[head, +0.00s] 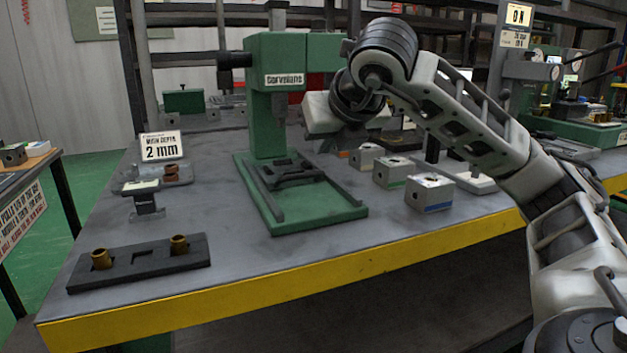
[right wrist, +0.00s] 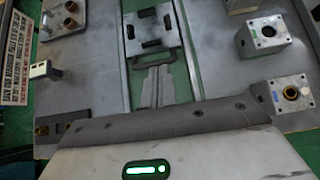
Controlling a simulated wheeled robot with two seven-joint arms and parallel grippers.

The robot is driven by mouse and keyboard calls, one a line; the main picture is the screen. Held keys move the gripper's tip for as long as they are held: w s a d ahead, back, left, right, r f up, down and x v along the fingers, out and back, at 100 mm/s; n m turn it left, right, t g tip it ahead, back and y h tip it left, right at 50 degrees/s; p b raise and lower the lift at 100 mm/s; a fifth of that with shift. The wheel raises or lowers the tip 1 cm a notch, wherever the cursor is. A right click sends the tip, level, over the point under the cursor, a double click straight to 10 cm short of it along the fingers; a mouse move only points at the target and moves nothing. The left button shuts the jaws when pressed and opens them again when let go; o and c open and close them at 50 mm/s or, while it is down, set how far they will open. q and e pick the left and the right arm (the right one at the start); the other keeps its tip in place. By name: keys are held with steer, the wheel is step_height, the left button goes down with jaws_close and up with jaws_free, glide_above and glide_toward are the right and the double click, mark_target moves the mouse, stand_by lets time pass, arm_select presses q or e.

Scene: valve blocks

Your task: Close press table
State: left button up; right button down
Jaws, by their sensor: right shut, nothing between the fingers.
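The green press (head: 268,118) stands on the bench, with a flat green base (head: 335,212) in front. The press table (head: 283,177) is a dark slotted plate on that base, under and in front of the press head. In the right wrist view the press table (right wrist: 153,33) has dark slots and a bar handle (right wrist: 186,68) on its near side. My right gripper (right wrist: 158,72) is shut and empty, its fingertips close to the handle. I cannot tell whether they touch. In the head view its fingertips are hard to make out. My left gripper is not in view.
Several metal blocks (head: 429,192) stand right of the base. A dark fixture with brass bushings (head: 140,262) lies at the front left. A small black stand (head: 143,198) and a "2 mm" sign (head: 161,146) are left of the press. The bench's yellow front edge (head: 260,296) is clear.

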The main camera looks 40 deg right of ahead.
arm_select(q)
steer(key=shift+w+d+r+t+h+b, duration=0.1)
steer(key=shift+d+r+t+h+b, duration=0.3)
steer(key=shift+b, duration=0.5)
arm_select(e)
glide_toward(291, 170)
steer(key=f, duration=0.1)
steer(key=d+f, duration=0.1)
steer(key=f, duration=0.1)
steer(key=shift+d+f, duration=0.2)
steer(key=shift+f, duration=0.1)
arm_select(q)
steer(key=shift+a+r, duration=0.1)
